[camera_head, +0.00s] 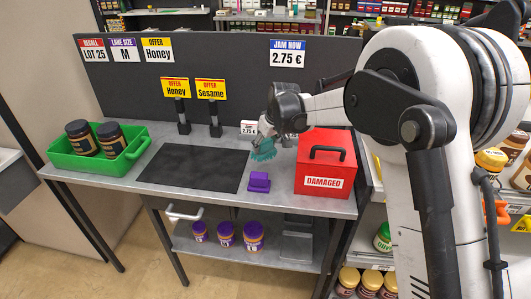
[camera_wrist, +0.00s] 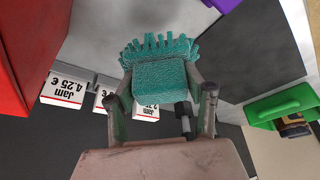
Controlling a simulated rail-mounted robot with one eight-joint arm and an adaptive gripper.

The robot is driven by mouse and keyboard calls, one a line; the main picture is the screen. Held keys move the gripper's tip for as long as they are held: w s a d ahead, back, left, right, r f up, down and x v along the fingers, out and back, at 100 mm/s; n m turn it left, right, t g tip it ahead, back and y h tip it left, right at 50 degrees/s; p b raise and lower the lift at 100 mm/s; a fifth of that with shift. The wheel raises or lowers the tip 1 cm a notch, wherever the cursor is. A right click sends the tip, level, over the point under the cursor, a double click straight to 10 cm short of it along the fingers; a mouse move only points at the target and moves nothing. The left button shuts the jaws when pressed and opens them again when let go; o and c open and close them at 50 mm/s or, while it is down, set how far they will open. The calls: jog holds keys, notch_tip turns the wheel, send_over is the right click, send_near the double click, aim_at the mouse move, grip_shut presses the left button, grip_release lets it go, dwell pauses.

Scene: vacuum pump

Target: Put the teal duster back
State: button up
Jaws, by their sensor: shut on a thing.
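The teal duster (camera_head: 264,149) is held in my gripper (camera_head: 262,138) in the head view, above the back right part of the grey counter (camera_head: 220,194). In the wrist view the duster (camera_wrist: 160,86) has a block-shaped teal body with a fringe of strands at its far side. My gripper's two fingers (camera_wrist: 163,105) close on its left and right sides. Whether the fringe touches the counter is unclear. The duster's resting place cannot be told for certain.
A red box marked DAMAGED (camera_head: 325,166) stands just right of my gripper. A purple object (camera_head: 259,182) lies in front. A black mat (camera_head: 194,167) is left, with a green crate (camera_head: 97,151) of jars beyond. Price cards (camera_wrist: 62,91) and upright sign posts (camera_head: 182,117) stand along the back.

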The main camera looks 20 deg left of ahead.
aim_at(265, 143)
jog(key=w+f, duration=0.1)
jog(key=w+a+f, duration=0.1)
jog(key=w, duration=0.1)
jog(key=shift+w, duration=0.2)
jog(key=shift+f, duration=2.05)
jog(key=shift+f, duration=0.15)
jog(key=o, duration=1.1)
